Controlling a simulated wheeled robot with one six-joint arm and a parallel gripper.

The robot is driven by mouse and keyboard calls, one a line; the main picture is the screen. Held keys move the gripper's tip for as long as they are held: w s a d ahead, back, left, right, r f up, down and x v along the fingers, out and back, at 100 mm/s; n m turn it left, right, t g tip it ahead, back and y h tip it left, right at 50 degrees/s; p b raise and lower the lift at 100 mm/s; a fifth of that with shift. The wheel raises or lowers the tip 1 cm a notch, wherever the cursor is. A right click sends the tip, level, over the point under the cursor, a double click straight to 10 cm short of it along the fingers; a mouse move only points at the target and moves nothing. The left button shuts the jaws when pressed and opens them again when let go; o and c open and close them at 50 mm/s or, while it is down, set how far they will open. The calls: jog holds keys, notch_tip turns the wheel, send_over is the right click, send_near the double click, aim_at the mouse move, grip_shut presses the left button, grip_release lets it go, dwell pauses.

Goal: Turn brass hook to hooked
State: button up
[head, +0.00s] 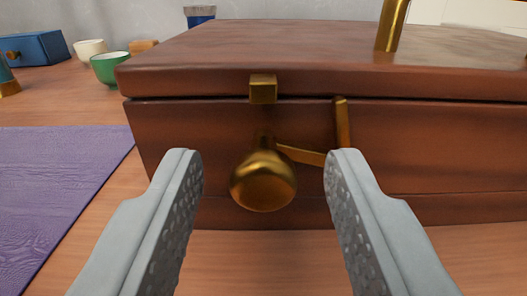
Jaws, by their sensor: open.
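A wooden box (230,129) with a closed lid fills the middle and right of the head view. On its front is a brass hook (300,153), a thin arm running right from behind a round brass knob (263,181) to an upright bar (342,124). A small square brass catch (263,88) sits on the lid edge above the knob. My gripper (262,172) is open, one finger on each side of the knob. The right fingertip overlaps the hook's lower right part in the picture; whether it touches cannot be told.
A brass post (391,25) stands on the lid (300,45). A purple mat (60,190) lies left on the wooden table (65,98). A green cup (108,68), a cream cup (90,51) and a blue box (36,47) stand at the back left.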

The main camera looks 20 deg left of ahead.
grip_shut()
jog(key=shift+n, duration=0.4)
jog(key=n, duration=0.5)
jog(key=shift+n, duration=0.4)
jog(key=n, duration=0.6)
jog(key=shift+n, duration=0.3)
grip_release()
